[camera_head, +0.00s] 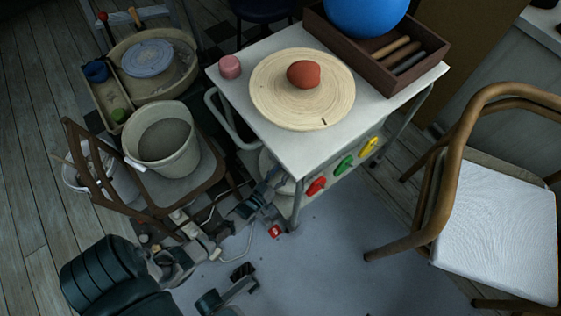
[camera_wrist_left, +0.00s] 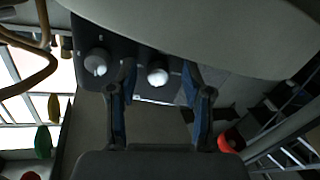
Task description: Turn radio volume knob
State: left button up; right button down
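A dark panel (camera_wrist_left: 128,72), which looks like the radio's front, carries two pale round knobs in the left wrist view. One knob (camera_wrist_left: 157,77) lies between my left gripper's fingers; the other knob (camera_wrist_left: 96,63) is left of them. My left gripper (camera_wrist_left: 159,92) is open, its blue-padded fingers apart on either side of the nearer knob. I cannot tell whether they touch it. In the head view my left gripper (camera_head: 264,194) is low beside the white cart's near leg. I cannot make out the radio there.
The white cart (camera_head: 318,150) bears a wooden disc with a red lump and a crate with a blue ball. Red, green and yellow pieces (camera_head: 344,166) are on its side. A chair with a bucket (camera_head: 163,145) is left; another chair (camera_head: 500,220) is right.

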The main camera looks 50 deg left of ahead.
pick_arm(q)
jog(key=shift+w+r, duration=0.1)
jog(key=shift+r, duration=0.1)
jog(key=shift+s, duration=0.2)
jog(key=s+d, duration=0.2)
jog(key=s, duration=0.9)
jog(key=shift+s, duration=0.25)
jog(key=shift+d, duration=0.1)
